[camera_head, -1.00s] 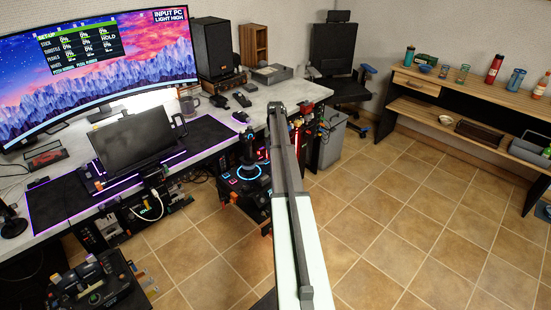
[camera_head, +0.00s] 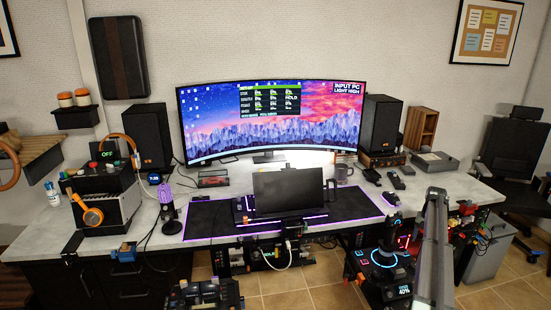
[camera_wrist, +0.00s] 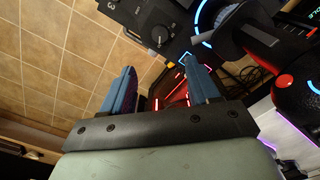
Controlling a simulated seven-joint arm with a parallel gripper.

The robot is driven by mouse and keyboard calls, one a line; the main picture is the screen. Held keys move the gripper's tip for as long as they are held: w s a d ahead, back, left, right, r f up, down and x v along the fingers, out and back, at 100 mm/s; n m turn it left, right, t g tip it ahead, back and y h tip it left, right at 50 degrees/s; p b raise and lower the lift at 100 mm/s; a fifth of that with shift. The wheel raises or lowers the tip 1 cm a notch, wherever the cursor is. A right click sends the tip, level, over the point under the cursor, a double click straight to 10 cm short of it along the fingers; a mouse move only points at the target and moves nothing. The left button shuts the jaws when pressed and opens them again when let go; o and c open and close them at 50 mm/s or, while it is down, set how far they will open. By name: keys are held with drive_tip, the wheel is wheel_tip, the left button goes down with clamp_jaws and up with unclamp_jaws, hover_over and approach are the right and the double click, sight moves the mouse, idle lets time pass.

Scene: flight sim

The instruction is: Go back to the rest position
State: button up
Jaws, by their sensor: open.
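My gripper (camera_wrist: 160,90) shows in the wrist view with its two blue fingers apart and nothing between them. Beyond the fingers are a dark control panel with a knob (camera_wrist: 158,35) and blue-lit rings, and red-lit hardware. I cannot tell the exact gap between the fingers and this hardware. In the head view my arm reaches in from the bottom right beside the joystick unit (camera_head: 384,258) with its blue ring; the gripper itself is not seen there.
A grey bin (camera_head: 488,255) and a black chair (camera_head: 500,160) stand at the right. Tiled floor (camera_head: 315,285) shows in front of the desk.

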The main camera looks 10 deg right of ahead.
drive_tip(key=s+a+f, duration=0.5)
drive_tip(key=a+f, duration=0.1)
drive_tip(key=a, duration=0.1)
drive_tip(key=s+a+f+n, duration=0.1)
drive_tip(key=s+a+f, duration=0.4)
drive_tip(key=a, duration=0.3)
drive_tip(key=s+a+f+n, duration=0.1)
drive_tip(key=s+a+f, duration=0.4)
drive_tip(key=a+f, duration=0.2)
drive_tip(key=shift+s+a, duration=0.2)
drive_tip(key=shift+s, duration=0.1)
drive_tip(key=s+a+f+n+g, duration=0.2)
drive_tip(key=s+a+f, duration=0.3)
drive_tip(key=s+a, duration=0.6)
drive_tip(key=s+a+f+n+g, duration=0.2)
drive_tip(key=s+a+f, duration=0.4)
drive_tip(key=s+a, duration=0.6)
drive_tip(key=s+a+f+n+g, duration=0.2)
drive_tip(key=s+a+f, duration=0.4)
drive_tip(key=s+a, duration=0.5)
drive_tip(key=shift+s+a+f+n+g, duration=0.2)
drive_tip(key=shift+a+n+g, duration=0.25)
drive_tip(key=shift+a, duration=0.95)
drive_tip(key=shift+d, duration=0.15)
